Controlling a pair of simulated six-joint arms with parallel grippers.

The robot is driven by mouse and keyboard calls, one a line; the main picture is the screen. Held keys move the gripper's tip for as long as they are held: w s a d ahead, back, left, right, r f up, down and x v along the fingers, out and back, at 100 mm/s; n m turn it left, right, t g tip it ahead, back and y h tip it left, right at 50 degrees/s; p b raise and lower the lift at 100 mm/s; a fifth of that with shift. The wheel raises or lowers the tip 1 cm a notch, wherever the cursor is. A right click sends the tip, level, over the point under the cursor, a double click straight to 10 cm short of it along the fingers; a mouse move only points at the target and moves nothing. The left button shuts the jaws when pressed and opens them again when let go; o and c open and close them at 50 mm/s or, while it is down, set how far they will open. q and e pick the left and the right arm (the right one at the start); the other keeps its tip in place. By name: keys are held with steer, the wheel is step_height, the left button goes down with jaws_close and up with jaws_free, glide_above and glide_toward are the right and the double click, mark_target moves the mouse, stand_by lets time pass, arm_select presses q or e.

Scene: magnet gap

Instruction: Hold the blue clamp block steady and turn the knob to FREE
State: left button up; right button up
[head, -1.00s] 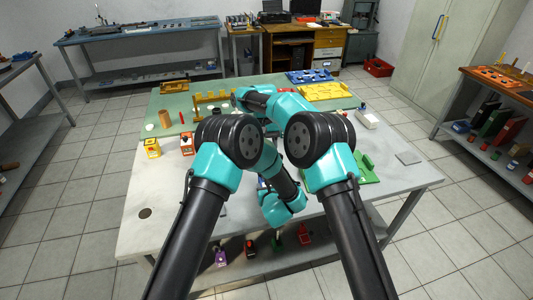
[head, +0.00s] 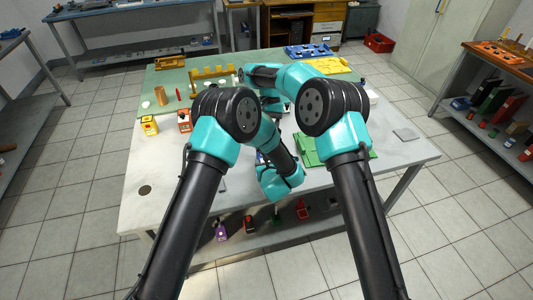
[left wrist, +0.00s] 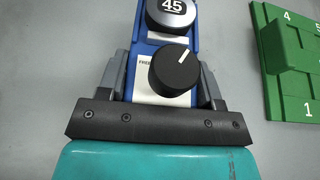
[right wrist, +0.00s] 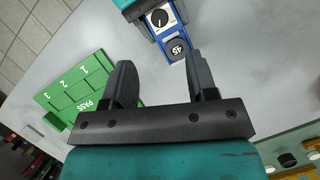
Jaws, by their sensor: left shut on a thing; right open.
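The blue clamp block (left wrist: 190,45) lies between the fingers of my left gripper (left wrist: 160,78), which is shut on its sides in the left wrist view. The black round knob (left wrist: 174,72) sits on a white plate on the block. Its white pointer line aims up and right, away from the partly covered FREE label (left wrist: 146,62) at its left. A display reading 45 (left wrist: 172,8) is on the block beyond the knob. My right gripper (right wrist: 162,75) is open and empty; the block (right wrist: 166,32) shows ahead of it in the right wrist view. Arms hide both grippers in the head view.
A green plate (right wrist: 82,92) with numbers and PASS lies beside the block. Yellow (head: 150,125) and red (head: 184,121) items stand on the table's left side. A green mat with a yellow rack (head: 212,76) covers the far part.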

steer(key=x, duration=1)
steer(key=shift+s+f, duration=0.15)
steer(key=shift+f, duration=0.1)
steer(key=shift+c, duration=0.3)
steer(key=c, duration=0.9)
steer(key=shift+a+n+h, duration=0.15)
steer(key=shift+n+h, duration=0.75)
steer(key=shift+n, duration=1.4)
steer(key=o, duration=1)
steer(key=shift+c, duration=0.2)
steer(key=shift+r, duration=0.1)
steer(key=v, duration=1.2)
